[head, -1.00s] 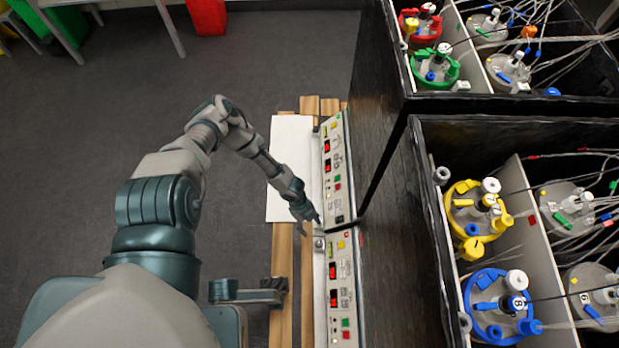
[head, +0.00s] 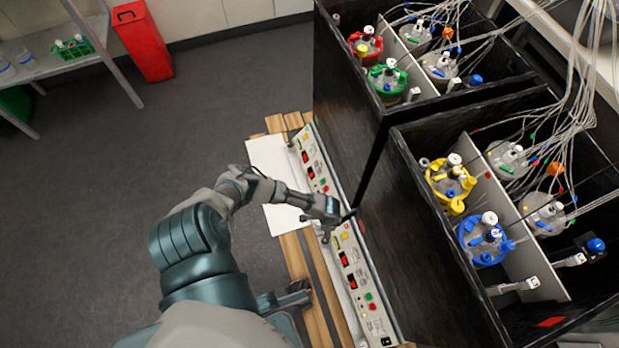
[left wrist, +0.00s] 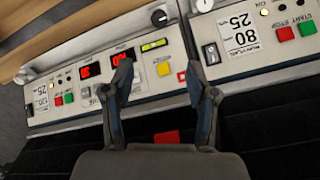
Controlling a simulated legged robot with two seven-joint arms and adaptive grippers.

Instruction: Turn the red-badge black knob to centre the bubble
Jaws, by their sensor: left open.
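My left gripper (head: 330,233) is over the joint between the two control panels; its open, empty fingers also show in the left wrist view (left wrist: 163,88). I cannot make out the bubble. A small red badge (left wrist: 181,76) is beside the right finger; that finger may hide what is next to it. A round dark-centred, silver-rimmed knob (left wrist: 159,17) sits at the panel's edge. I cannot tell which knob bears the red badge. My right gripper is not in view.
The second panel (left wrist: 250,45) adjoins, with switches and green and red buttons. Tall black shaker boxes (head: 365,150) holding capped vessels and tubing rise right of the panels. A white sheet (head: 272,165) lies on the wooden slats to the left. The grey floor is open further left.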

